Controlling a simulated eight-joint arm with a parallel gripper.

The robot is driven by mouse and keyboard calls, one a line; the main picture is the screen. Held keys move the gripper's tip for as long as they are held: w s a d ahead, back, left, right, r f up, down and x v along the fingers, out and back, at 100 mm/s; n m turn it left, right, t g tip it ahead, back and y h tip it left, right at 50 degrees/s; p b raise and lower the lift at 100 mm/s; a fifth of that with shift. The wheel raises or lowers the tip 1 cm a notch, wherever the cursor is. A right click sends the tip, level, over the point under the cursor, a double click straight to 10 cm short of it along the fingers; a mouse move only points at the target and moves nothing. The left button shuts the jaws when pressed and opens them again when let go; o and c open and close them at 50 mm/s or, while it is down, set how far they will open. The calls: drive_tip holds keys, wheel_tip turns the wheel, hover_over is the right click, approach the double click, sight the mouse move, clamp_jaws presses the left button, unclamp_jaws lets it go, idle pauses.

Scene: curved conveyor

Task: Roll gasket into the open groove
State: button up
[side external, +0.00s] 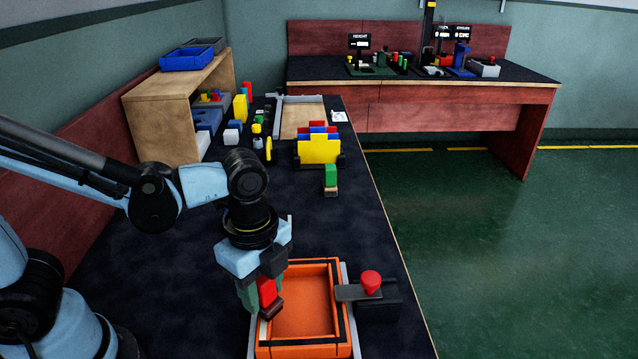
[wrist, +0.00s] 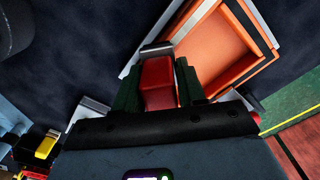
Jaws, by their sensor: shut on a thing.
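An orange tray-like frame (side external: 303,348) lies near the table's front right. Black strip (side external: 346,318), which looks like the gasket, runs along its right rim and across its front. A short pale strip (side external: 263,330) shows on the left rim near the front corner. My gripper (side external: 262,292) is shut on a red tool (side external: 267,289) with a dark end, over the frame's left side. In the wrist view the red tool (wrist: 158,84) sits between the green fingers, with a grey end at the frame's corner. I cannot tell whether it touches the rim.
A black block with a grey clamp arm and red knob (side external: 370,280) stands against the frame's right side. A green block (side external: 331,175) and yellow blocks (side external: 318,150) stand farther back. A wooden shelf (side external: 160,112) is at the back left. The middle of the table is clear.

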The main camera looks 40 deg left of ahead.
drive_tip(key=shift+w+a, duration=3.25)
drive_tip(key=shift+a, duration=0.1)
wheel_tip(320, 180, up, 8)
drive_tip(key=w+d+f+n, duration=0.2)
drive_tip(key=w+d+n, duration=0.6)
drive_tip(key=w+d, duration=0.3)
drive_tip(key=w+a+f, duration=0.2)
drive_tip(key=a, duration=0.1)
drive_tip(key=w+a+f, duration=0.2)
drive_tip(key=w+a, duration=0.1)
drive_tip(key=w+a+f, duration=0.2)
drive_tip(key=a, duration=0.1)
drive_tip(key=shift+w+a+f, duration=0.15)
drive_tip(key=shift+w, duration=0.05)
drive_tip(key=shift+f, duration=2.05)
drive_tip(key=shift+f, duration=0.1)
